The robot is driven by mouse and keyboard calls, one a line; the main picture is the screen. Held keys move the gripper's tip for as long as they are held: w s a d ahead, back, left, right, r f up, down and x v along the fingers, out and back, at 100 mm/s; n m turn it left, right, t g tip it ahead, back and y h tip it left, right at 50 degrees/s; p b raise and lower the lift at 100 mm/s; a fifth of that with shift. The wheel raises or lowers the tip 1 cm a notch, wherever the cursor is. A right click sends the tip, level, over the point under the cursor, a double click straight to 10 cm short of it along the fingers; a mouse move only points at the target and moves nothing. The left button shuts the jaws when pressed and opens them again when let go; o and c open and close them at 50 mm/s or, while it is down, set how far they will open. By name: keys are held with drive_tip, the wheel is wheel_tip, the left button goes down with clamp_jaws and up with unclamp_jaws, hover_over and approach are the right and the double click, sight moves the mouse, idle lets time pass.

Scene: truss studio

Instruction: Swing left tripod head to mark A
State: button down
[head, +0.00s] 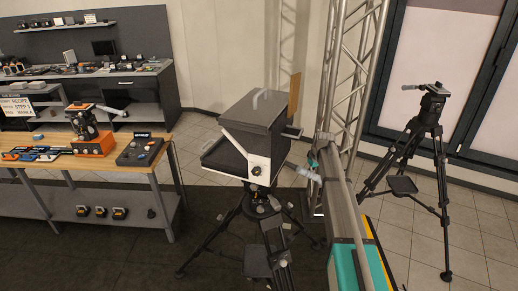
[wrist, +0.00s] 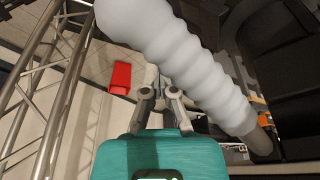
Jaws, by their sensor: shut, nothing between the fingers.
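The left tripod (head: 262,215) stands mid-picture in the head view with a boxy black teleprompter (head: 252,130) on its head. A pale ribbed pan handle (head: 308,173) sticks out to its right, beside my arm. In the wrist view the ribbed handle (wrist: 175,60) runs large from upper left to lower right. My gripper (wrist: 160,82) is shut and empty, with its fingers beside the handle and partly hidden by it. I cannot tell whether they touch. A sign (head: 16,107) at the left edge has lettering only partly legible. I cannot make out mark A on the tripod.
A second tripod (head: 430,135) stands at the right. A metal truss (head: 352,75) rises close behind my arm. A wooden workbench (head: 165,158) with devices is at the left. A red object (wrist: 121,78) shows beyond my fingers in the wrist view. Dark floor lies between bench and tripod.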

drive_tip(key=shift+s, duration=1.35)
idle(0.6)
drive_tip(key=shift+w, duration=0.3)
idle(0.4)
drive_tip(key=shift+w+d, duration=0.1)
drive_tip(key=shift+w, duration=0.25)
drive_tip(key=shift+w, duration=0.15)
drive_tip(key=shift+r, duration=0.2)
drive_tip(key=w+a+p+v, duration=0.1)
drive_tip(key=p+v, duration=0.7)
drive_tip(key=p, duration=0.1)
drive_tip(key=shift+w+r, duration=0.35)
drive_tip(key=shift+r, duration=0.1)
idle(0.6)
drive_tip(key=s+a+f+m+b, duration=0.1)
drive_tip(key=s+f+b, duration=0.3)
drive_tip(key=s, duration=0.8)
drive_tip(key=s+f+m+g+h+b, duration=0.1)
drive_tip(key=s+f+m+b, duration=0.2)
drive_tip(key=s, duration=0.9)
drive_tip(key=s+a+f+m+g+b, duration=0.1)
drive_tip(key=s+f+m+b, duration=0.1)
drive_tip(key=s+f+b, duration=0.5)
drive_tip(key=s+f, duration=0.1)
drive_tip(key=s, duration=0.3)
drive_tip(key=shift+s+a, duration=0.3)
drive_tip(key=shift+s, duration=0.1)
